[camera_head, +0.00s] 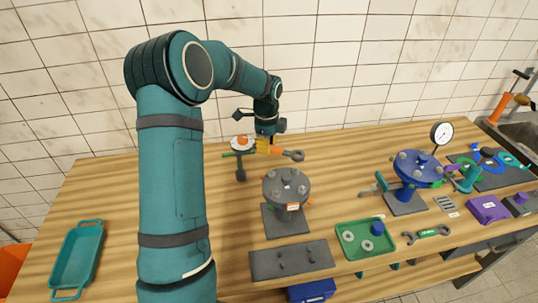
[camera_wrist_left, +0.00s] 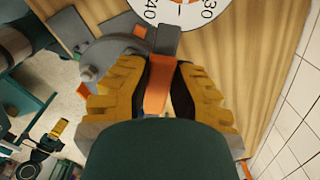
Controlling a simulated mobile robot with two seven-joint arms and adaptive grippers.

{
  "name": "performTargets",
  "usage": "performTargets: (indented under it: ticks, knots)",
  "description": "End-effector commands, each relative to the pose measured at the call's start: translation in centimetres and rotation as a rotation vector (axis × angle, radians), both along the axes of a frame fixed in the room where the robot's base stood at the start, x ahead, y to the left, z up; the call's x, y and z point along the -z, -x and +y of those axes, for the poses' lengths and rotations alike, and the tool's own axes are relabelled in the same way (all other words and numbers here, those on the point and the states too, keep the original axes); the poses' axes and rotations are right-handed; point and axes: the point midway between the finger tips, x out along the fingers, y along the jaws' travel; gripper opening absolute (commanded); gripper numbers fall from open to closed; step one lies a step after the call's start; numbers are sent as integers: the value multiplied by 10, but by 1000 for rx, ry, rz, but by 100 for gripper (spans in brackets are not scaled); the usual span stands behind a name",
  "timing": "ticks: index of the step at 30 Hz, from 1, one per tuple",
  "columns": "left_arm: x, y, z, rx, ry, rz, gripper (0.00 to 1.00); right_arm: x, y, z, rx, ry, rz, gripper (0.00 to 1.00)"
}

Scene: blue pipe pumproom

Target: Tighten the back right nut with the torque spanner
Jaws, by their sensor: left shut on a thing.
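My left gripper (camera_head: 264,146) is shut on the orange handle of the torque spanner (camera_head: 292,155), above the table behind the grey pump. In the head view, the spanner's dark ring end points right, clear of the pump. The left wrist view shows the orange handle (camera_wrist_left: 158,85) between the yellow finger pads. The grey pump (camera_head: 286,190) stands upright with several nuts on its round flange; which one is the back right nut is too small to tell. A small yellow and dark part at the wrist view's lower left may be my right gripper (camera_wrist_left: 57,129).
A grey plate (camera_head: 262,266) and a green tray (camera_head: 352,252) with rings lie in front. A blue pump (camera_head: 416,170) stands right. A teal tray (camera_head: 92,262) lies far left. Bare table is left of the pump.

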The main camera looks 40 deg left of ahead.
Motion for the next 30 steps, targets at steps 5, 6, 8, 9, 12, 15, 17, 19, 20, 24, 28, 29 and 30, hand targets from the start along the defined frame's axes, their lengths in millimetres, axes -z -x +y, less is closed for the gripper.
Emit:
performTargets:
  ticks: [5,6,8,9,12,15,17,19,20,24,28,29,30]
  knots:
    - [2,-2,2,19,2,-1,0,0,0,0,0,0,0,47]
    - [4,-2,2,19,2,-1,0,0,0,0,0,0,0,47]
    - [7,-2,2,18,1,0,0,0,0,0,0,0,0,47]
    - [8,-2,2,18,0,-1,0,0,0,0,0,0,0,47]
    - [14,-2,2,18,1,0,0,0,0,0,0,0,0,47]
    - [19,-2,2,18,1,0,0,0,0,0,0,0,0,47]
    - [24,-2,2,17,0,-1,0,3,0,0,0,0,0,47]
    - [28,-2,2,17,0,-1,0,5,0,0,0,0,0,47]
    - [30,-2,2,17,0,-1,0,6,0,0,0,0,0,47]
    - [37,-2,2,17,1,0,0,11,0,0,1,0,0,47]
    - [44,-1,2,17,1,0,0,15,1,0,2,1,0,47]
    - [46,-2,2,17,1,0,0,17,1,0,2,1,0,47]
    - [44,-2,2,17,0,-1,0,15,1,0,2,1,0,47]
